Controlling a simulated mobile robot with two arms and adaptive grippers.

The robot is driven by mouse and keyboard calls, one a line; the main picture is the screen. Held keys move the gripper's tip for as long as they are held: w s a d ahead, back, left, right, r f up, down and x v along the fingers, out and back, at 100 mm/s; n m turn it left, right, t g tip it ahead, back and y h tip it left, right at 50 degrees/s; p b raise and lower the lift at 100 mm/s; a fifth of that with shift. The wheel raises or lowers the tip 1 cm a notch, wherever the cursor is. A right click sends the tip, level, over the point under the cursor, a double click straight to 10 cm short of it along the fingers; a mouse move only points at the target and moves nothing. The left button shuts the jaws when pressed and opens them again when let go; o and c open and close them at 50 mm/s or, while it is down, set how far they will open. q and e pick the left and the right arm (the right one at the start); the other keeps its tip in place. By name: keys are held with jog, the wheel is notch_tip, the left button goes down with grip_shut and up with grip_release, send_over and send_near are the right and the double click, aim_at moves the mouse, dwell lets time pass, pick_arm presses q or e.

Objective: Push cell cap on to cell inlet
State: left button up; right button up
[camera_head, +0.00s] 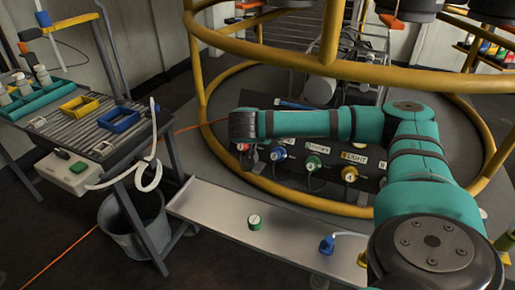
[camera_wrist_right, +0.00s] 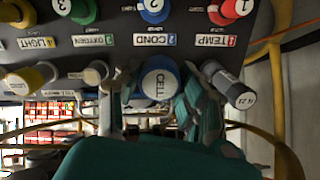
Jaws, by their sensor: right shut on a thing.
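A blue-rimmed cap (camera_wrist_right: 160,80) marked CELL faces me in the right wrist view. My right gripper (camera_wrist_right: 158,100) is shut on it, one finger on each side. The cap is at the dark panel (camera_wrist_right: 110,30), and it hides whatever lies behind it, so I cannot tell how far it sits on the inlet. In the head view my right arm reaches across the panel (camera_head: 322,182), and its own wrist hides the gripper and cap. My left gripper is not in view.
Numbered red (camera_wrist_right: 230,8), blue (camera_wrist_right: 152,10) and green (camera_wrist_right: 80,10) plugs line the panel. A capped fitting (camera_wrist_right: 238,92) stands close beside my right finger. A yellow ring frame (camera_head: 300,60) surrounds the area. A green cap (camera_head: 254,222) lies on the metal ledge (camera_head: 215,210).

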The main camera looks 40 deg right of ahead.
jog(key=d+r, duration=0.1)
jog(key=d+r+h, duration=0.1)
jog(key=shift+w+d+r, duration=0.1)
jog(key=shift+d+r, duration=0.05)
jog(key=shift+r, duration=0.15)
jog(key=shift+x, duration=2.85)
jog(key=shift+r+p, duration=0.15)
jog(key=shift+p, duration=0.6)
jog(key=shift+w+d, duration=0.1)
jog(key=shift+d, duration=0.05)
jog(key=shift+w+d+f, duration=0.1)
jog(key=shift+d+f, duration=0.1)
jog(key=shift+f, duration=0.1)
dwell(0.4)
jog(key=o, duration=0.9)
